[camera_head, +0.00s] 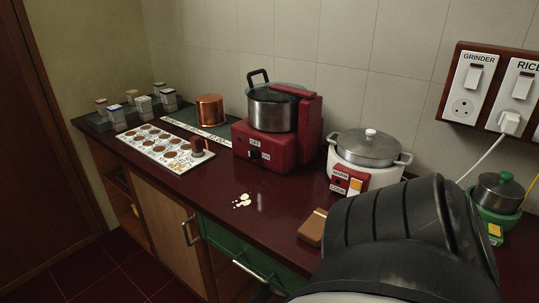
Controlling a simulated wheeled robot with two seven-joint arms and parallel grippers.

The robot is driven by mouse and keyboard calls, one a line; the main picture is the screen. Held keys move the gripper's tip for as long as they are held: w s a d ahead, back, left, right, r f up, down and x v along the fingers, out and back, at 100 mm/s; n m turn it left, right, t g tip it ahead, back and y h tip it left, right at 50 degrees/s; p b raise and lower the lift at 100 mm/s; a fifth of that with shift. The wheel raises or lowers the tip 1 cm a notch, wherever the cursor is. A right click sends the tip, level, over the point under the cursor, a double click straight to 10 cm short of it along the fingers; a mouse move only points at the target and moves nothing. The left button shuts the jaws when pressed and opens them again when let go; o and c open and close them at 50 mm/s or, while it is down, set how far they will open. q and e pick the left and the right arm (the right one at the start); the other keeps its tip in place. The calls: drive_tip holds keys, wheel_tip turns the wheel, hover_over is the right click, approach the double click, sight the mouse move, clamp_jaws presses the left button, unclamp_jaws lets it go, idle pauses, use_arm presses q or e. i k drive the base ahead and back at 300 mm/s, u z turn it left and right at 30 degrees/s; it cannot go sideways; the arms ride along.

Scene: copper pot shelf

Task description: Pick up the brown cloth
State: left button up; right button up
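A flat, brown, block-shaped thing that looks like the folded brown cloth (312,228) lies near the front edge of the dark red counter (215,198). Its right part is hidden behind a large black and grey link of my arm, which fills the lower right of the head view. Neither gripper shows in this view, so I cannot see whether either touches the cloth.
Behind the cloth stand a white rice cooker (362,160) and a red grinder base (262,148) with a steel pot (275,108). White bits (242,201) lie left of the cloth. A copper pot (210,110) and a white tray (160,158) are farther left. A green drawer (240,256) is below.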

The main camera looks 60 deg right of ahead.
sight(311, 232)
drive_tip(key=i, duration=1.4)
drive_tip(key=z, duration=2.05)
